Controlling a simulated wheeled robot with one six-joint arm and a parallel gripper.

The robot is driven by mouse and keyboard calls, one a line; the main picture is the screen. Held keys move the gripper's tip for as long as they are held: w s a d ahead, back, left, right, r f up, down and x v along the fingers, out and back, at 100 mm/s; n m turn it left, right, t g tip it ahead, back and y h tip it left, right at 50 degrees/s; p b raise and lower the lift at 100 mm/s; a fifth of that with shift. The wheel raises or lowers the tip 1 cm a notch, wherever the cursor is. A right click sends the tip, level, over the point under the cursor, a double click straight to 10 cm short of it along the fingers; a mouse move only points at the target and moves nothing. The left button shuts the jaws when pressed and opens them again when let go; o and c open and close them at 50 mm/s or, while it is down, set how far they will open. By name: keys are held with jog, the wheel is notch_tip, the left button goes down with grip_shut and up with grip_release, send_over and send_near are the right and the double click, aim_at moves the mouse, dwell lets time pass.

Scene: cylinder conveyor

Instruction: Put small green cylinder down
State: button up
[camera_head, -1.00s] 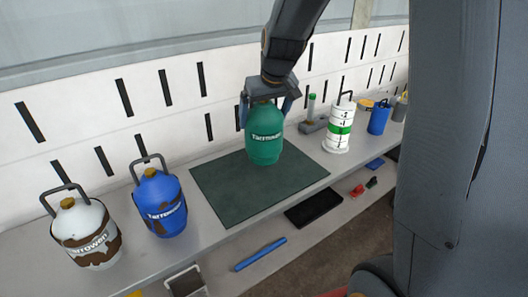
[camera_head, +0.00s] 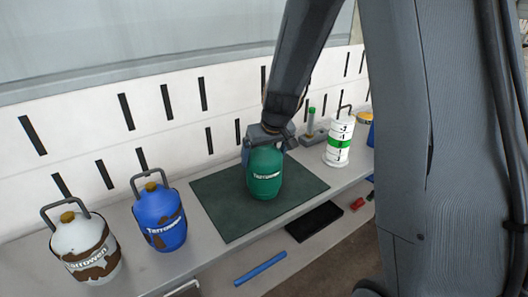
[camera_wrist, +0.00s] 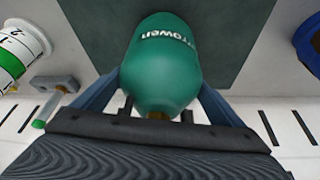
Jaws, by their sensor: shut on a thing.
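The small green cylinder (camera_head: 264,172) is upright over the dark green mat (camera_head: 216,203) on the grey bench. My gripper (camera_head: 266,140) is at its top, shut on it. In the wrist view the green cylinder (camera_wrist: 163,62) sits between the two blue-grey fingers of my gripper (camera_wrist: 160,95). The mat (camera_wrist: 235,40) shows behind it. I cannot tell for sure whether the cylinder's base touches the mat. The cylinder's handle is mostly hidden by my gripper.
A blue cylinder (camera_head: 160,218) and a white-brown cylinder (camera_head: 84,248) stand left of the mat. A white cylinder with a green band (camera_head: 339,150) and a green-topped tool (camera_head: 311,125) stand to the right. A black tray (camera_head: 314,221) and a blue rod (camera_head: 260,269) lie lower down in front.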

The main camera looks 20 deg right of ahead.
jog(key=o, duration=1.8)
jog(key=shift+r, duration=0.2)
jog(key=b+v, duration=0.1)
jog(key=v, duration=0.9)
jog(key=shift+s+r, duration=0.15)
jog(key=shift+r, duration=0.05)
jog(key=shift+s+r, duration=0.3)
jog(key=shift+r, duration=0.15)
jog(key=s+f+g, duration=0.1)
jog(key=s+f, duration=0.2)
jog(key=s, duration=0.3)
jog(key=s+f+m+g, duration=0.1)
jog(key=s+f+g, duration=0.1)
jog(key=s, duration=0.5)
jog(key=s+f+g, duration=0.1)
jog(key=s+f, duration=0.3)
jog(key=s, duration=0.3)
jog(key=shift+s+a+f+h, duration=0.25)
jog(key=shift+a+f+h, duration=0.05)
jog(key=shift+a+f, duration=0.05)
